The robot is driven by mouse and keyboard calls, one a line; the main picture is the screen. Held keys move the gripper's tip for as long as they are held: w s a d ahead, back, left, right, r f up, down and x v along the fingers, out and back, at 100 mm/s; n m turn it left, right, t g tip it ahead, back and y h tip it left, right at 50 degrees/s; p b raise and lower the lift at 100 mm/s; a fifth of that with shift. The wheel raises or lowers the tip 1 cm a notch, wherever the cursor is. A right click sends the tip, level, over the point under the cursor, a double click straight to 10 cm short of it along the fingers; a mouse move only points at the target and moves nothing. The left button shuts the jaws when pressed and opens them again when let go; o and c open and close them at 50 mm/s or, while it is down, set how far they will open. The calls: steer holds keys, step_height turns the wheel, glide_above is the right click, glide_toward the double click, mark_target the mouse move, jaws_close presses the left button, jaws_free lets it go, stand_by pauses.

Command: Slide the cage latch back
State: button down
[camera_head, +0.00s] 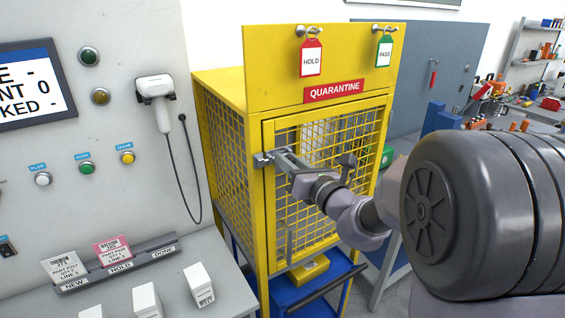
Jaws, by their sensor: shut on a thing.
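The yellow quarantine cage (222,85) stands in the middle of the view with a mesh door (267,215) on its front. The grey metal cage latch (261,159) is at the upper left edge of the door, on the yellow frame. My gripper (279,158) reaches in from the right and is shut on the latch. Its fingers cover part of the latch, so I cannot tell how far the bolt is slid. The door looks closed in its frame.
A red HOLD tag (311,56) and a green PASS tag (383,52) hang above the door. A corded scanner (155,88) is on the left panel. White boxes (199,284) stand on the counter at lower left.

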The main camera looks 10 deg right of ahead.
steer(key=shift+w+d, duration=0.2)
steer(key=shift+d, duration=0.55)
steer(key=shift+a, duration=0.1)
steer(key=c, duration=1.7)
jaws_free()
steer(key=o, duration=0.5)
steer(key=shift+w+d, duration=0.1)
steer(key=shift+d, duration=0.15)
steer(key=shift+a, duration=0.1)
